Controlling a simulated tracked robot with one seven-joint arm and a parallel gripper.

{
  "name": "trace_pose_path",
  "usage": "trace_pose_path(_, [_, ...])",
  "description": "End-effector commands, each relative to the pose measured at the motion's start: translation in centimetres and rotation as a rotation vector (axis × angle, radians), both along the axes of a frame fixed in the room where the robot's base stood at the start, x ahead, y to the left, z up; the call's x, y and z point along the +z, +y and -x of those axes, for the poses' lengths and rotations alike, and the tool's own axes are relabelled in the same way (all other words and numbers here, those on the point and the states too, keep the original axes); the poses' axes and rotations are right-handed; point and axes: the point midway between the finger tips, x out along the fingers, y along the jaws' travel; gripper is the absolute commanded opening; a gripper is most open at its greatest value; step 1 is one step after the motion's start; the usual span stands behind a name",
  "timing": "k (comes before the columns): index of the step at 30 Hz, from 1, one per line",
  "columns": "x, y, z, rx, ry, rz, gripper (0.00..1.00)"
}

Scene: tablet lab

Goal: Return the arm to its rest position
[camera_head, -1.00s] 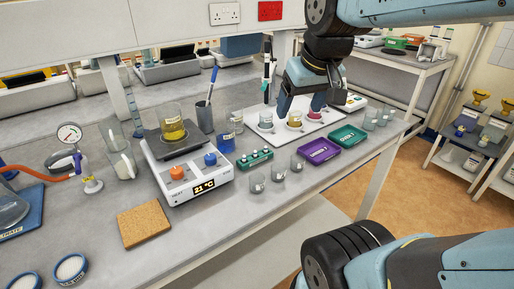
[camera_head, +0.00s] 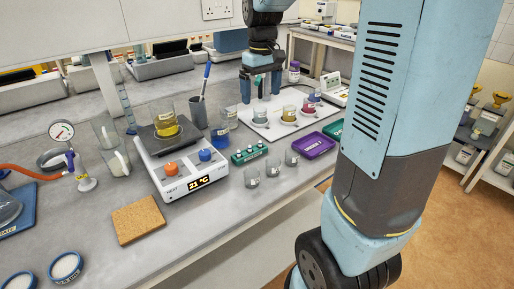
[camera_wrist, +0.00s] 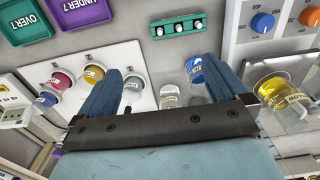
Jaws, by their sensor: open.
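My gripper (camera_head: 262,98) points down above the left part of the white tray (camera_head: 262,131) in the head view. Its blue fingers are spread apart, with no object visibly clamped between them. In the wrist view my gripper (camera_wrist: 160,78) also shows open. A small beaker of pale liquid (camera_head: 260,114) stands on the tray just below the fingertips; in the wrist view this pale beaker (camera_wrist: 133,84) shows by one finger. A yellow beaker (camera_head: 289,114) and a red beaker (camera_head: 311,103) stand beside it. I cannot tell the exact height of the fingertips.
A hotplate (camera_head: 190,172) with a yellow-filled beaker (camera_head: 165,124) stands left of the tray. A blue beaker (camera_head: 221,137), a green rack (camera_head: 249,154), empty beakers (camera_head: 272,167) and a purple tray (camera_head: 313,146) are close by. A cork mat (camera_head: 138,219) lies near the front edge.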

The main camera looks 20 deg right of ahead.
Motion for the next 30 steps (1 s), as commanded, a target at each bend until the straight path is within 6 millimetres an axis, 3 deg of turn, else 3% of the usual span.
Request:
trace_pose_path(5, [-1.5, 0.0, -0.2, 0.002, 0.006, 0.000, 1.00])
trace_pose_path(18, [-8.6, 0.0, -0.1, 0.001, 0.006, 0.000, 1.00])
trace_pose_path(24, [-9.9, 0.0, -0.1, 0.002, 0.003, 0.000, 1.00])
trace_pose_path(30, [-9.9, 0.1, -0.2, 0.002, 0.002, 0.001, 1.00])
